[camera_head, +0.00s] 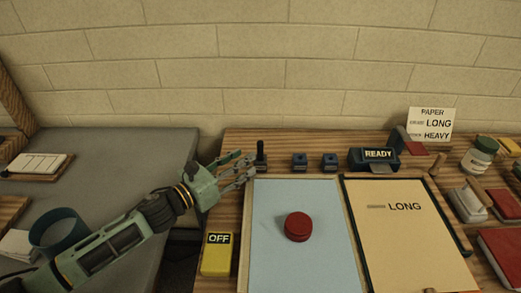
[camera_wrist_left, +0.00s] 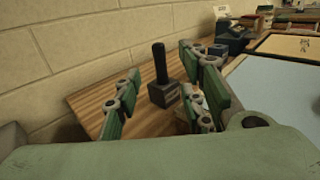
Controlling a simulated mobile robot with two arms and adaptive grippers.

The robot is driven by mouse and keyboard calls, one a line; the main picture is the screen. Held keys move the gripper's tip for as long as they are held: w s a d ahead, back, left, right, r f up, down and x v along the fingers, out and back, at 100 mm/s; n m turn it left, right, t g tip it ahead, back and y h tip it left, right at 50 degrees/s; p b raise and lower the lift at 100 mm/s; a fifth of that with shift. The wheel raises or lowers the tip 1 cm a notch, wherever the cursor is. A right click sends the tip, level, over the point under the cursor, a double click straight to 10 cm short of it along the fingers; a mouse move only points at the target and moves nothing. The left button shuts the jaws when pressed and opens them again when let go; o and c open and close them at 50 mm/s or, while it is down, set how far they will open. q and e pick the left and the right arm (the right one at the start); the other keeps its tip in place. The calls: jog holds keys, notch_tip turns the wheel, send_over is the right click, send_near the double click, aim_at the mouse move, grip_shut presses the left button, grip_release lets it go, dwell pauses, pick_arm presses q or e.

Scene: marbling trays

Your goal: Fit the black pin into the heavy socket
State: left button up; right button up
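The black pin (camera_head: 260,148) stands upright in a small dark block at the back of the wooden table. It also shows in the left wrist view (camera_wrist_left: 159,62), upright in its block (camera_wrist_left: 166,94). Two small dark-blue blocks (camera_head: 299,162) (camera_head: 329,162) stand to its right; their markings are too small to read, so I cannot tell which is the heavy socket. My left gripper (camera_head: 244,169) is open and empty, just in front of and left of the pin's block. In the left wrist view its fingers (camera_wrist_left: 160,98) are spread either side of the block, apart from the pin. My right gripper is not in view.
A blue tray (camera_head: 270,255) with a red round piece (camera_head: 298,227) lies in front. A "LONG" board (camera_head: 405,235) lies beside it. A "READY" device (camera_head: 374,160) and a "PAPER LONG HEAVY" sign (camera_head: 432,123) stand behind. A yellow "OFF" box (camera_head: 217,254) sits near my arm.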

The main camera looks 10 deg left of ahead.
aim_at(258, 150)
pick_arm(q)
jog(key=shift+x, duration=1.2)
jog(key=shift+w+d, duration=0.1)
jog(key=shift+w, duration=0.1)
jog(key=shift+w+d+r+p, duration=0.2)
jog(key=shift+w+p, duration=0.1)
jog(key=shift+p, duration=0.15)
jog(key=p+x, duration=0.1)
jog(key=x, duration=0.2)
jog(key=shift+w+d, duration=0.15)
jog(key=shift+w, duration=0.1)
jog(key=shift+w+d+f, duration=0.1)
jog(key=shift+w+d, duration=0.15)
jog(key=shift+w, duration=0.1)
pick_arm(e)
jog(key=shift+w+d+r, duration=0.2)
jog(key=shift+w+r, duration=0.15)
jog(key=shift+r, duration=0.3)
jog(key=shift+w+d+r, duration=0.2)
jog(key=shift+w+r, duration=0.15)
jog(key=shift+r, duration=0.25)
pick_arm(q)
jog(key=shift+s, duration=0.1)
jog(key=shift+c, duration=1)
grip_shut()
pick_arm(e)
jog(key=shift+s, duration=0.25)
